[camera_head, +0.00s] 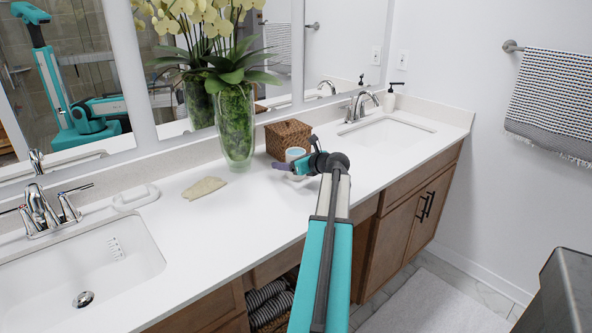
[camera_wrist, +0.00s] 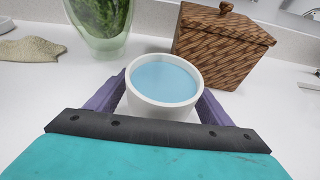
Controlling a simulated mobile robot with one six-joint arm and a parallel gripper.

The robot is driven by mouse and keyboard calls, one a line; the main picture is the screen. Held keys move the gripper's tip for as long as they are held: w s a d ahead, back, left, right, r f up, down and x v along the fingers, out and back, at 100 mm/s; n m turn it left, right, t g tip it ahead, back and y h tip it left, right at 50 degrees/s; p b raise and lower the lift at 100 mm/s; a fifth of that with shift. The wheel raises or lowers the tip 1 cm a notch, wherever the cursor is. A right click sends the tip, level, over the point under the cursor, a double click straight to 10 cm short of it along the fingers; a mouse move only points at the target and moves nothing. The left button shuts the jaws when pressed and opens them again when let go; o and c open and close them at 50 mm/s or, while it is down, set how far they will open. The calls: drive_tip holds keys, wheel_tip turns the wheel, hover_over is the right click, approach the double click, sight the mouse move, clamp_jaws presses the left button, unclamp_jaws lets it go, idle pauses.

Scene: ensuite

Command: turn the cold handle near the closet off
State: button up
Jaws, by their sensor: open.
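Two chrome faucets stand on the white counter. The left faucet (camera_head: 40,210) has a left lever handle (camera_head: 12,209) and a right lever handle (camera_head: 72,200) beside the near sink. The right faucet (camera_head: 364,103) stands behind the far sink; its handles are small and hard to tell apart. No closet is identifiable, so I cannot tell which handle is the cold one near it. My gripper (camera_head: 292,166) is over the middle of the counter, away from both faucets. In the wrist view, my gripper (camera_wrist: 162,86) is open, its purple fingers on either side of a white cup.
The white cup (camera_wrist: 165,108) with pale blue contents stands beside a woven basket (camera_head: 288,139) and an orchid vase (camera_head: 235,125). A beige cloth-like piece (camera_head: 204,188) and a white soap dish (camera_head: 136,197) lie leftward. A soap dispenser (camera_head: 389,101) stands by the far sink.

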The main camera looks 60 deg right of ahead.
sight(290, 153)
idle(0.4)
drive_tip(key=c, duration=1.7)
drive_tip(key=shift+o, duration=0.2)
drive_tip(key=shift+r, duration=0.5)
drive_tip(key=shift+r, duration=1.2)
drive_tip(key=shift+s+a+r, duration=0.25)
drive_tip(key=shift+s+a, duration=0.05)
drive_tip(key=shift+s, duration=2.3)
drive_tip(key=shift+s+a+r, duration=0.25)
drive_tip(key=shift+s+r, duration=0.05)
drive_tip(key=shift+s, duration=2.3)
drive_tip(key=shift+s+a+r, duration=0.25)
drive_tip(key=shift+s+a, duration=0.05)
drive_tip(key=shift+s, duration=2.3)
drive_tip(key=shift+s, duration=0.15)
